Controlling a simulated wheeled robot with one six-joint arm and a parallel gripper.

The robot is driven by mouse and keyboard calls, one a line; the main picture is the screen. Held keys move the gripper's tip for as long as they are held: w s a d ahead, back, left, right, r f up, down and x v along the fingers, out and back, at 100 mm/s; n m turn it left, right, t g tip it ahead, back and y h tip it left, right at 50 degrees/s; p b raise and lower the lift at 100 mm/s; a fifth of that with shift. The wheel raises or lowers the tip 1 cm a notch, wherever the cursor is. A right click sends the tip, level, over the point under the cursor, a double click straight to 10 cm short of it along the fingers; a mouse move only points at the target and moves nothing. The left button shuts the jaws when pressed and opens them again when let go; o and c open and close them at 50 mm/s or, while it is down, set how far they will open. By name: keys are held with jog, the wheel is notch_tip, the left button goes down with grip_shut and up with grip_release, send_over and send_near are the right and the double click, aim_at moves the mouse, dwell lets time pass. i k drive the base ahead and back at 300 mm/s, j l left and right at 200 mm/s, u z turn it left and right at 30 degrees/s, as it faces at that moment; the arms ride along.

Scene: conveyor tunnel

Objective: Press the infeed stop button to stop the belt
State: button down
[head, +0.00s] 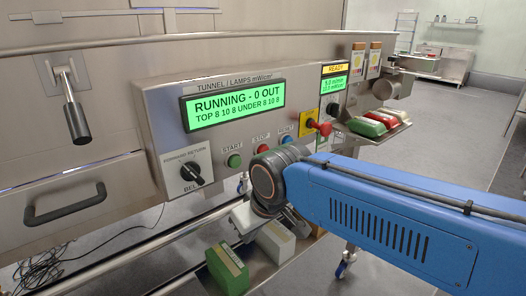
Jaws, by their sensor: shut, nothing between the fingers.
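The control panel (170,115) has a row of buttons: a green START button (234,160), a red button (260,150) labelled STOP, and a blue button (287,140). No label reading "infeed" is legible. The green display (232,103) reads "RUNNING - 0 OUT". My blue arm reaches in from the right, and its dark wrist is just below the STOP and blue buttons in the picture. My gripper (287,222) shows only in part as grey metal below the wrist. It is shut and appears empty. Its fingertips are not clear, and no contact with a button shows.
A red mushroom button (321,128) on a yellow plate sticks out to the right. A black selector knob (191,173) is at lower left. A green box (227,270) and a pale box (275,242) stand below. A tray (385,131) of coloured items juts out at right.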

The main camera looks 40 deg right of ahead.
aim_at(262, 148)
jog(key=z, duration=0.9)
jog(key=k+j+z, duration=0.15)
jog(key=j+z, duration=0.25)
jog(key=k+j+z, duration=0.15)
jog(key=z, duration=0.3)
jog(key=k+j+z, duration=0.25)
jog(key=z, duration=0.15)
jog(key=k+j+z, duration=0.1)
jog(key=k+j, duration=0.15)
jog(key=k, duration=0.15)
jog(key=k+j+z, duration=0.1)
jog(key=k+j, duration=0.15)
jog(key=k, duration=0.2)
